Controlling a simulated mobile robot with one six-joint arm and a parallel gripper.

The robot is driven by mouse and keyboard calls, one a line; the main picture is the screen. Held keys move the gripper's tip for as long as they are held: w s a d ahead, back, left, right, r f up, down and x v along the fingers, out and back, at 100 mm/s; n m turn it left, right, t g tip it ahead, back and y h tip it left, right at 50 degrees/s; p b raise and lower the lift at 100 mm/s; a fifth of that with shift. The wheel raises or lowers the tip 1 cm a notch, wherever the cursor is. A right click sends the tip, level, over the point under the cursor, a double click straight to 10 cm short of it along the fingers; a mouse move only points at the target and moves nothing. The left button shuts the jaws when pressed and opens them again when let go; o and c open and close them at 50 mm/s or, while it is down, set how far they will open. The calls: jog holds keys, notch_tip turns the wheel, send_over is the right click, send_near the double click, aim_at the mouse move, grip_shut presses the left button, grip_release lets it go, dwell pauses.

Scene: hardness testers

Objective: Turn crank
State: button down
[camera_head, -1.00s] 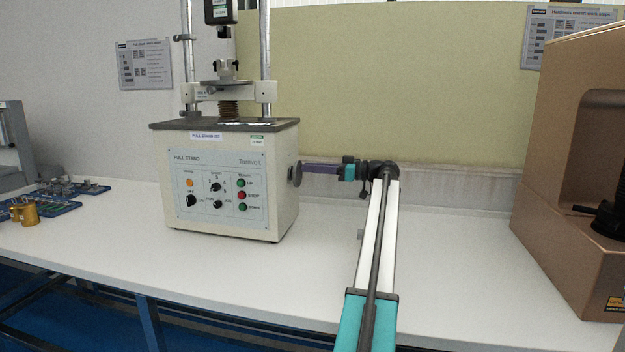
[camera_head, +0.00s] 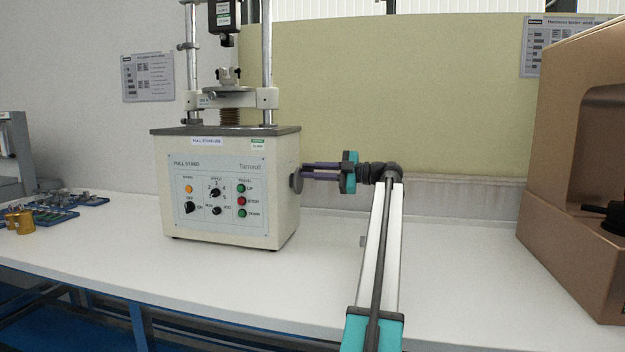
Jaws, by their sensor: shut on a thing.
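The pull stand (camera_head: 222,190) is a cream box with a control panel, standing on the white bench. Its crank (camera_head: 296,180) is a dark grey disc on the right side of the box; any handle on it is hidden by the gripper's fingertips. My gripper (camera_head: 306,172) reaches in from the right, its two purple fingers level and pointing left. The fingertips are at the crank and shut on it. The exact grip is too small to see.
A large brown tester (camera_head: 560,150) stands at the right. Blue trays with small metal parts (camera_head: 50,211) and a brass piece (camera_head: 22,217) lie at the left. The bench (camera_head: 290,275) is clear in front of the stand. A yellowish board (camera_head: 430,100) is behind.

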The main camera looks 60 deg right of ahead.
jog(key=n+b, duration=0.1)
jog(key=n, duration=0.1)
jog(key=a+n+b, duration=0.1)
jog(key=n, duration=0.1)
jog(key=n+b, duration=0.1)
jog(key=b, duration=0.1)
jog(key=shift+s+a+f+n, duration=0.2)
jog(key=shift+s+a+n, duration=0.1)
jog(key=shift+a+n, duration=0.1)
jog(key=c, duration=1.7)
grip_release()
jog(key=shift+r, duration=0.1)
jog(key=shift+o, duration=0.2)
jog(key=shift+s+d, duration=0.1)
jog(key=shift+s, duration=0.05)
jog(key=p+v, duration=0.4)
jog(key=v, duration=0.9)
jog(key=shift+s, duration=0.25)
jog(key=shift+r, duration=0.1)
